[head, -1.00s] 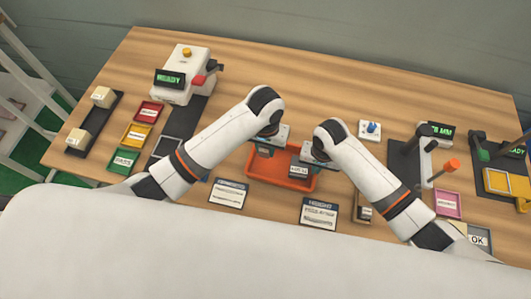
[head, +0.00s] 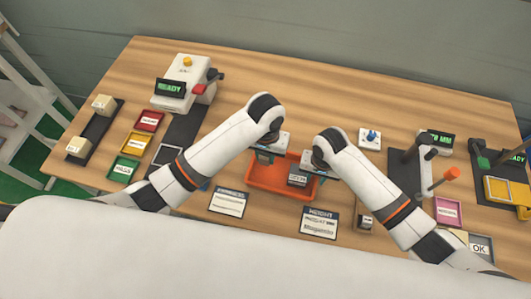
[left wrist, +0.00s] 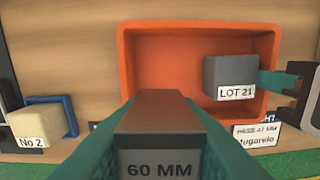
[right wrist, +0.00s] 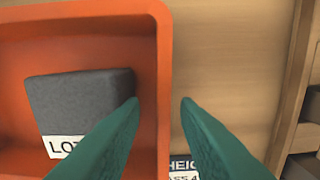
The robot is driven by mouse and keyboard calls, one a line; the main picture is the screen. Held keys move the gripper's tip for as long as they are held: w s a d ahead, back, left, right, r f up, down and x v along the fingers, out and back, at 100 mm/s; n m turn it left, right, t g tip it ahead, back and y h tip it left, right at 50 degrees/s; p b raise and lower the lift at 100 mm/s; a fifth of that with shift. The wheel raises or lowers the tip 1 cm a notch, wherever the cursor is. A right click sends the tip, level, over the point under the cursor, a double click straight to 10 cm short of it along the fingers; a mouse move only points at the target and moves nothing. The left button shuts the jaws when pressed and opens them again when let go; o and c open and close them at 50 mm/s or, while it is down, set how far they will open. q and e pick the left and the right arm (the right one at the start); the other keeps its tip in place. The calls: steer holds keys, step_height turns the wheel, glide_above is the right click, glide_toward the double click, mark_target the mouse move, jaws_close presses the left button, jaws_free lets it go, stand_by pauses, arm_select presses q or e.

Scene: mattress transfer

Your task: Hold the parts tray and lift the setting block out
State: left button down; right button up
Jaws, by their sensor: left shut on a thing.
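The orange parts tray (head: 256,181) lies on the table in front of me; it also shows in the left wrist view (left wrist: 190,29) and right wrist view (right wrist: 90,12). My left gripper (left wrist: 160,112) is shut on the setting block (left wrist: 157,160), which has a brown top and a "60 MM" label. In the head view the arm mostly hides this block, near the tray's far left. A grey "LOT 21" block (left wrist: 230,75) sits inside the tray at its right. My right gripper (right wrist: 160,102) is open, one finger on each side of the tray's right wall (right wrist: 163,60).
Two label cards (head: 230,202) lie in front of the tray. A white device with a READY display (head: 180,85) stands at the back left. Posts on a dark base (head: 408,165) stand to the right. Bare wood lies behind the tray.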

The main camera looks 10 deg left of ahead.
steer(key=shift+r, duration=0.1)
step_height(320, 180, up, 12)
stand_by(0.4)
